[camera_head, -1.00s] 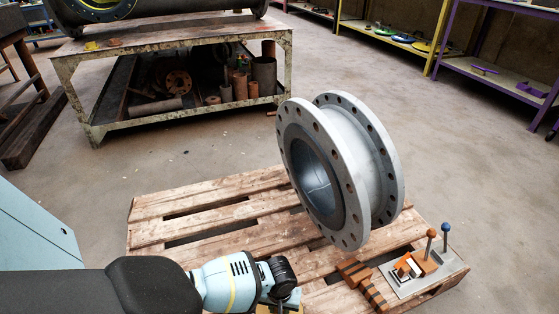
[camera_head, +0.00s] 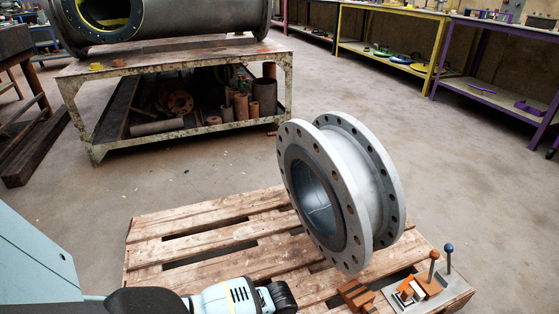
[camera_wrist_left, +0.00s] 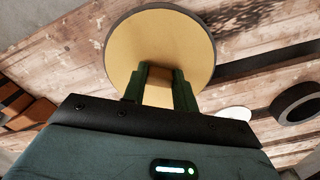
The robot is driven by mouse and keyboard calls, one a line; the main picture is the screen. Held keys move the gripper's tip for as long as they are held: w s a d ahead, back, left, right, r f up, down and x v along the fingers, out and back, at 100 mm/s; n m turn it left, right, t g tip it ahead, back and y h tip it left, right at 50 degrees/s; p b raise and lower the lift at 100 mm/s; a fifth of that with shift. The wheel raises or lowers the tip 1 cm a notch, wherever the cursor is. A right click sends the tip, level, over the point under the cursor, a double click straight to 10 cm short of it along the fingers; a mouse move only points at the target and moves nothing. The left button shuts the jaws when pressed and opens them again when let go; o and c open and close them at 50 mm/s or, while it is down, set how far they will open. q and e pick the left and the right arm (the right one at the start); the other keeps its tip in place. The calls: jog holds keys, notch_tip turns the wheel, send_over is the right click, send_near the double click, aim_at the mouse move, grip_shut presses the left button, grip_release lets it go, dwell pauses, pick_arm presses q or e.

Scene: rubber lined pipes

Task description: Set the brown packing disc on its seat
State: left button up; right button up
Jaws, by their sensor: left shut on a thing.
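In the left wrist view a round tan-brown disc (camera_wrist_left: 150,40) with a thin dark rim is in front of my left gripper (camera_wrist_left: 162,82). The green fingers are shut on a tan block at the disc's lower face, and the disc is held over the wooden pallet. In the head view my left wrist reaches in at the bottom, and the fingers and disc are below the picture edge. I cannot pick out the seat for sure. My right gripper is in neither view.
A grey flanged pipe piece (camera_head: 352,190) stands on the pallet (camera_head: 200,237). An orange fixture with two ball-topped levers (camera_head: 425,285) is at the pallet's right. A dark ring (camera_wrist_left: 297,101) and a white round thing (camera_wrist_left: 235,114) show in the wrist view. A workbench (camera_head: 180,57) stands behind.

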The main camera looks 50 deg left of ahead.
pick_arm(q)
jog(key=shift+f, duration=0.1)
jog(key=o, duration=0.7)
jog(key=shift+c, duration=0.2)
jog(key=o, duration=0.4)
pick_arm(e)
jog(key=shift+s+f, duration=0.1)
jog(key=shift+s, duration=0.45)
pick_arm(q)
notch_tip(320, 180, up, 8)
jog(key=p, duration=0.4)
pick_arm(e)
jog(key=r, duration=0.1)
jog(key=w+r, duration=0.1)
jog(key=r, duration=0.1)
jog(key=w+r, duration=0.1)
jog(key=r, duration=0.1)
pick_arm(q)
jog(key=shift+f, duration=0.1)
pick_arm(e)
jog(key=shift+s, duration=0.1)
pick_arm(q)
jog(key=shift+s, duration=0.1)
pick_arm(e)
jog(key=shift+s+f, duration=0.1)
